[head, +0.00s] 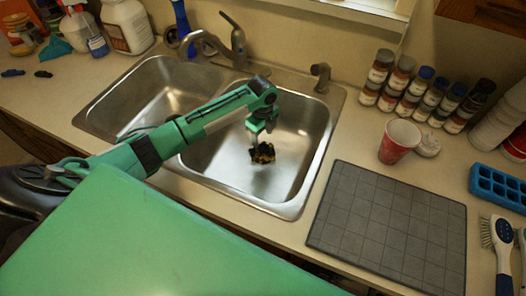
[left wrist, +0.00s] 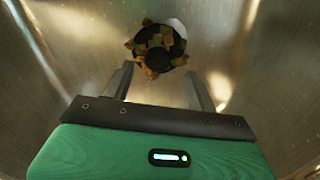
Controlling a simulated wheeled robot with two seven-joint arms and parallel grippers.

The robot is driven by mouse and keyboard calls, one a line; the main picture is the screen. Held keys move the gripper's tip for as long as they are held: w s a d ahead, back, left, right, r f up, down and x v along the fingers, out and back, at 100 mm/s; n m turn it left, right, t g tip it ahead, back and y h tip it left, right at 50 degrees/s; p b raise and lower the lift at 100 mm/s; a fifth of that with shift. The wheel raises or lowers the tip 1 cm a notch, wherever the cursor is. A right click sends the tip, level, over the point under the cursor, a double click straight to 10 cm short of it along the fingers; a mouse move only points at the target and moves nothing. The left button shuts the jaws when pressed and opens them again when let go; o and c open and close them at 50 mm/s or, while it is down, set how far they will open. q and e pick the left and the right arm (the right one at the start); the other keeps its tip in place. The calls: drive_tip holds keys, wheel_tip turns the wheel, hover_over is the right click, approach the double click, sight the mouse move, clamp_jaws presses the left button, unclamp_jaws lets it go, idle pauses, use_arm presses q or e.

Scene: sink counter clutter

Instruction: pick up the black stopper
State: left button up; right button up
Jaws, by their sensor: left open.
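The black stopper (head: 262,154) lies on the floor of the right sink basin (head: 225,165), with brown and yellowish scraps around and on it. In the left wrist view the stopper (left wrist: 158,58) is a dark round shape partly covered by the scraps, beyond my fingertips. My left gripper (head: 257,135) is above the stopper in the basin, fingers pointing down. In the left wrist view my left gripper (left wrist: 160,78) is open, with nothing between its two fingers. A gap shows between the fingertips and the stopper. My right gripper is not in view.
The faucet (head: 235,45) stands behind the sink, and the basin walls surround my left gripper. A grey mat (head: 390,225), a red cup (head: 398,140) and several spice jars (head: 415,90) are at right. Several bottles stand at back left. The left basin (head: 150,95) looks empty.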

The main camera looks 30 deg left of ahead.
sight(262, 147)
use_arm(q)
drive_tip(key=shift+f, duration=0.4)
wheel_tip(262, 147, down, 5)
drive_tip(key=shift+s+r+p, duration=0.1)
drive_tip(key=shift+s+p, duration=0.05)
drive_tip(key=shift+p, duration=0.7)
drive_tip(key=shift+f, duration=0.35)
drive_tip(key=shift+c, duration=0.5)
drive_tip(key=c, duration=1)
